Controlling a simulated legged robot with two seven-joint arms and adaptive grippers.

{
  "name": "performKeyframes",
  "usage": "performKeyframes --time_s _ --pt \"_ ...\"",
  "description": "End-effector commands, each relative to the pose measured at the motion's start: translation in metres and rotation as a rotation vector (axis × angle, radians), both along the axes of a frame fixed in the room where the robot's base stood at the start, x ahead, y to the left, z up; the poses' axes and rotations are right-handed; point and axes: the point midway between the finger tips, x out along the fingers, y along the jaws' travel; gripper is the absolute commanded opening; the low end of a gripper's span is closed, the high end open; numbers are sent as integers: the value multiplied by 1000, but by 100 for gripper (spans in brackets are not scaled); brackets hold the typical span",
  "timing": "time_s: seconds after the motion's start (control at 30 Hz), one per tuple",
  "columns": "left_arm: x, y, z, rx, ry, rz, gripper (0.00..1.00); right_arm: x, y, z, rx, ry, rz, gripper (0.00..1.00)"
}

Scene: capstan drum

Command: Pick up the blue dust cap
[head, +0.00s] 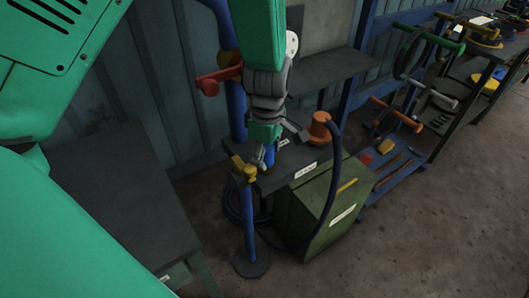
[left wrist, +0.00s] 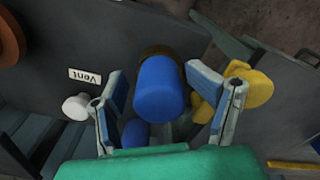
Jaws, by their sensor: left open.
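The blue dust cap (left wrist: 158,90) sits on a dark brass-coloured ring by the grey panel in the left wrist view. A little of its blue shows below my gripper in the head view (head: 269,154). My left gripper (left wrist: 155,74) is open, with one finger on each side of the cap. Gaps show between the cap and both fingers, so it does not look gripped. In the head view my left gripper (head: 279,148) points down at the grey shelf. My right gripper is not in view.
A yellow valve handle (left wrist: 252,88) is close outside the right finger. A white knob (left wrist: 76,106) is near the left finger, below a "Vent" label (left wrist: 85,76). An orange cylinder (head: 320,126) and a green box (head: 318,210) stand close by. Open floor is at right.

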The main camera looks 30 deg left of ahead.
Motion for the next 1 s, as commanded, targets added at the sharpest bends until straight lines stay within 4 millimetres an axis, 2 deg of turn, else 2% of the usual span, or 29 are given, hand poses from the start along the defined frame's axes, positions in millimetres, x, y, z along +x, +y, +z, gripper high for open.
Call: performKeyframes --time_s 0.1,0.13,0.23,0.33,1.0 --pt "-1 3 0 -3 1 0 60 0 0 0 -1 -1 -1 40" --pt "-1 5 0 -4 -1 0 57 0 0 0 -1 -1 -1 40" --pt "-2 8 0 -8 -2 1 21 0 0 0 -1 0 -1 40" --pt "-2 11 -1 -10 -3 2 15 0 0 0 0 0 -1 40" --pt "0 7 6 -3 -4 0 14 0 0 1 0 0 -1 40"
